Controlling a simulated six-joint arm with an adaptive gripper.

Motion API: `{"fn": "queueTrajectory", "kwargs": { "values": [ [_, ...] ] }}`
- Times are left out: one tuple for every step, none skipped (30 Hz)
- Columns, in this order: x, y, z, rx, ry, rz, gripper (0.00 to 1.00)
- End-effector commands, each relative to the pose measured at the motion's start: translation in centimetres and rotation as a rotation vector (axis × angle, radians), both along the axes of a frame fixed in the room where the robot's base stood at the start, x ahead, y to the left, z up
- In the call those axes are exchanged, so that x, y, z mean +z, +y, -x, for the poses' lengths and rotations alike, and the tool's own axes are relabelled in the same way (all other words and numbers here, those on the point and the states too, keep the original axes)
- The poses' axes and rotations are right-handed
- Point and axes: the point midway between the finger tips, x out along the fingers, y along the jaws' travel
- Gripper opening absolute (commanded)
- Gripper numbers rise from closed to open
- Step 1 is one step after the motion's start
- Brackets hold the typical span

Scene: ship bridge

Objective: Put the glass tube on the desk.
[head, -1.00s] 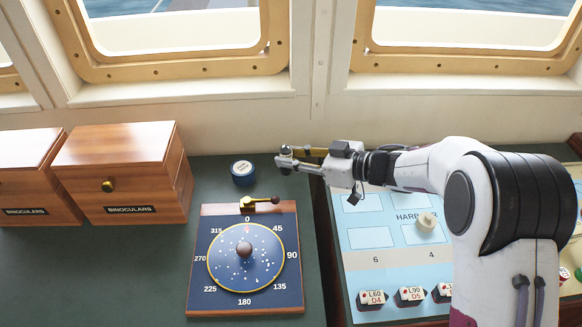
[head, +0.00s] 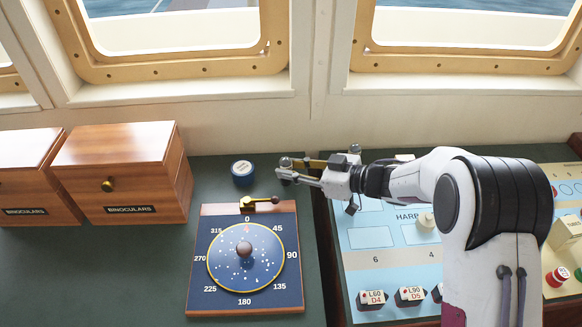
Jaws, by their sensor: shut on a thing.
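My gripper (head: 286,169) reaches in from the right, its fingertips above the back of the dark green desk (head: 110,268). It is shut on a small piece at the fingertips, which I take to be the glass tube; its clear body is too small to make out. The fingertips are just right of a round blue pot with a pale lid (head: 242,172). I cannot tell whether the held piece touches the desk.
Two wooden binocular boxes (head: 125,176) stand at the left. A blue compass-dial board (head: 245,262) with a brass lever (head: 258,203) lies in front of my gripper. A chart-like panel with labelled blocks (head: 370,298) is at right. The desk's front left is clear.

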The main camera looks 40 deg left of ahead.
Motion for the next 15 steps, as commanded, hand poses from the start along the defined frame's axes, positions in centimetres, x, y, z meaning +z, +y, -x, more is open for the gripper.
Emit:
{"fn": "queueTrajectory", "kwargs": {
  "values": [
    [-0.01,0.01,0.00,0.000,0.000,0.000,0.29],
    [0.00,0.01,0.00,0.000,0.000,0.000,0.37],
    [0.00,0.00,0.00,0.000,0.000,0.000,0.38],
    [0.00,0.00,0.00,0.000,0.000,0.000,0.38],
    [0.00,0.00,0.00,0.000,0.000,0.000,0.38],
    [0.01,0.01,-0.01,0.000,0.000,0.000,0.38],
    [0.01,0.01,-0.01,0.000,0.000,0.000,0.38],
    [0.01,0.01,-0.01,0.000,0.000,0.000,0.38],
    [0.01,0.01,-0.01,0.000,0.000,0.000,0.38],
    [0.01,0.01,-0.01,0.000,0.000,0.000,0.38],
    [0.02,0.01,-0.01,0.000,0.000,0.000,0.38],
    [0.03,0.00,-0.01,0.000,0.000,0.000,0.38],
    [0.05,0.01,-0.01,0.000,0.000,0.000,0.38],
    [0.09,0.01,-0.01,0.000,0.000,0.000,0.38],
    [0.18,0.00,-0.01,0.000,0.000,0.000,0.38]
  ]
}}
